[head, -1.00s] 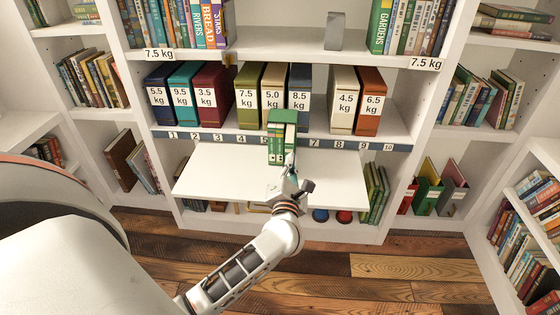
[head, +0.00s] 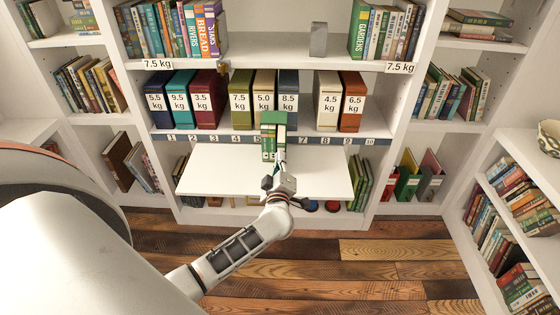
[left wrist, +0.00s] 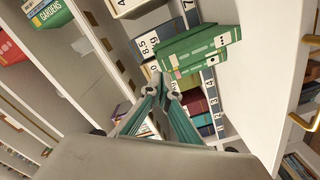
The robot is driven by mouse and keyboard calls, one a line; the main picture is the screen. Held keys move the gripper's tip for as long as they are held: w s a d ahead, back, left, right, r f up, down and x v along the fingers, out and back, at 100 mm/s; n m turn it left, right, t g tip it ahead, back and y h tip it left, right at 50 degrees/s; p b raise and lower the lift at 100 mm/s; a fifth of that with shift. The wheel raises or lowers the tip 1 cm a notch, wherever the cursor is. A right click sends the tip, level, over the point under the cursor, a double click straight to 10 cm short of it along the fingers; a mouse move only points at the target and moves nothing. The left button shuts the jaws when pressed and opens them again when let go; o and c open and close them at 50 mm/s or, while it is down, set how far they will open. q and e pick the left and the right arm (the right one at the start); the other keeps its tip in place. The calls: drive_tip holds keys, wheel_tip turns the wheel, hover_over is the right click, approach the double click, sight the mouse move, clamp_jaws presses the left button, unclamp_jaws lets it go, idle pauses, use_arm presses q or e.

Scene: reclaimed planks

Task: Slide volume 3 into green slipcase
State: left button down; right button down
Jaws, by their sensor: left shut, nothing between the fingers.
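The green slipcase (head: 272,117) stands on the white pull-out board in the middle of the bookcase. Green volumes (head: 267,146) with small pale labels show at its front, their spines towards me. I cannot read which one is volume 3. In the left wrist view the green block of case and volumes (left wrist: 187,50) is just beyond my fingertips. My left gripper (head: 281,163) is shut and empty, right at the front of the volumes; its closed fingers also show in the left wrist view (left wrist: 163,88). Whether they touch a spine is unclear. My right gripper is out of view.
The white board (head: 225,172) is bare left and right of the case. A numbered strip (head: 222,139) runs behind it. Above stand weight-labelled binders, among them an 8.5 kg one (head: 288,98). Coloured files (head: 408,178) stand low at right.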

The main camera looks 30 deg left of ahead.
sight(281, 135)
use_arm(q)
drive_tip(key=b+x, duration=0.1)
drive_tip(key=x, duration=0.2)
drive_tip(key=shift+w+a+f+b, duration=0.2)
drive_tip(key=shift+w+a+b, duration=0.05)
drive_tip(key=shift+b, duration=0.1)
drive_tip(key=shift+w+a+r, duration=0.15)
drive_tip(key=shift+w+a, duration=0.1)
drive_tip(key=shift+w, duration=0.2)
drive_tip(key=shift+b+x, duration=0.45)
drive_tip(key=shift+x, duration=2.15)
drive_tip(key=shift+b+x, duration=0.3)
drive_tip(key=shift+x, duration=1.05)
idle(0.4)
drive_tip(key=shift+s+r, duration=0.1)
